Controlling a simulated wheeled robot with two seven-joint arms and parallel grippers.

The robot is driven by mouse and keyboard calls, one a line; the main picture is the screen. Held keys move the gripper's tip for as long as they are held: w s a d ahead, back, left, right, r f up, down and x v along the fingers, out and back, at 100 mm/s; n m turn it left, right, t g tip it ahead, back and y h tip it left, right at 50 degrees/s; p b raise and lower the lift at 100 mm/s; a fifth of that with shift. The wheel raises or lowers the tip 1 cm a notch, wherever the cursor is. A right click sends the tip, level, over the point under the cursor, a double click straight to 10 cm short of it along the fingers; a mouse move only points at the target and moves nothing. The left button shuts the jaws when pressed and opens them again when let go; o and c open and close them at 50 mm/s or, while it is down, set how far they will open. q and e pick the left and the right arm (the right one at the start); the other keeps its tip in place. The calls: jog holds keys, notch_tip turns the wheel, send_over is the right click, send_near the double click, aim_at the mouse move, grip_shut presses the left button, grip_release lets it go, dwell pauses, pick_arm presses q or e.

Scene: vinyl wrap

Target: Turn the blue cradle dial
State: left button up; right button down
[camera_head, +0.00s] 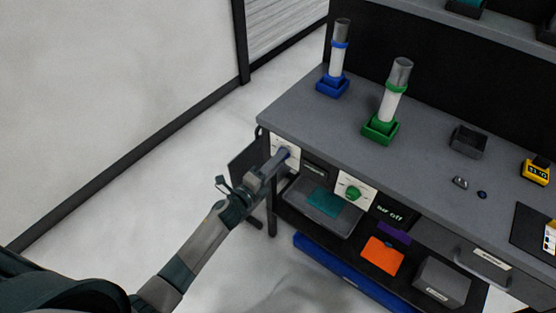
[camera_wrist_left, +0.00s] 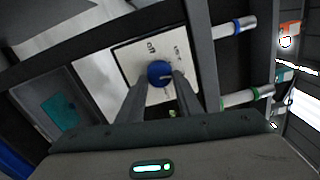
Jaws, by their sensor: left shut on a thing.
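The blue dial (camera_wrist_left: 159,73) is a round knob on a white panel (camera_wrist_left: 128,58) on the front of the workbench. The panel also shows in the head view (camera_head: 293,158), where my gripper hides most of the dial. My left gripper (camera_head: 284,156) reaches the panel from the left. In the left wrist view its two fingers (camera_wrist_left: 158,82) stand on either side of the blue dial, shut on it. The blue cradle (camera_head: 332,86) stands on the bench top above and holds an upright tube with a blue collar (camera_head: 340,46). My right gripper is not in view.
A green dial (camera_head: 353,193) sits on a second white panel to the right. A green cradle (camera_head: 380,130) holds another tube. A grey bin (camera_head: 468,141) and a yellow device (camera_head: 535,171) stand on the bench. A tray with a teal sheet (camera_head: 325,202) lies below. The floor at left is clear.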

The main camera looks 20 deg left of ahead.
pick_arm(q)
jog(key=n+p, duration=0.1)
jog(key=n, duration=0.5)
jog(key=n+p, duration=0.1)
jog(key=n, duration=0.6)
jog(key=n+p, duration=0.1)
jog(key=n, duration=0.5)
jog(key=shift+w+a+r+n+p, duration=0.1)
jog(key=shift+a+r+n+p, duration=0.2)
jog(key=shift+n+p, duration=0.1)
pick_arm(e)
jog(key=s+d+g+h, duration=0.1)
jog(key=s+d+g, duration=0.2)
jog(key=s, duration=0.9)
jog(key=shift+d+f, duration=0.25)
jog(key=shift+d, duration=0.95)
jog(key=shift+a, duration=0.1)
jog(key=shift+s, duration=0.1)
pick_arm(q)
jog(key=o, duration=1)
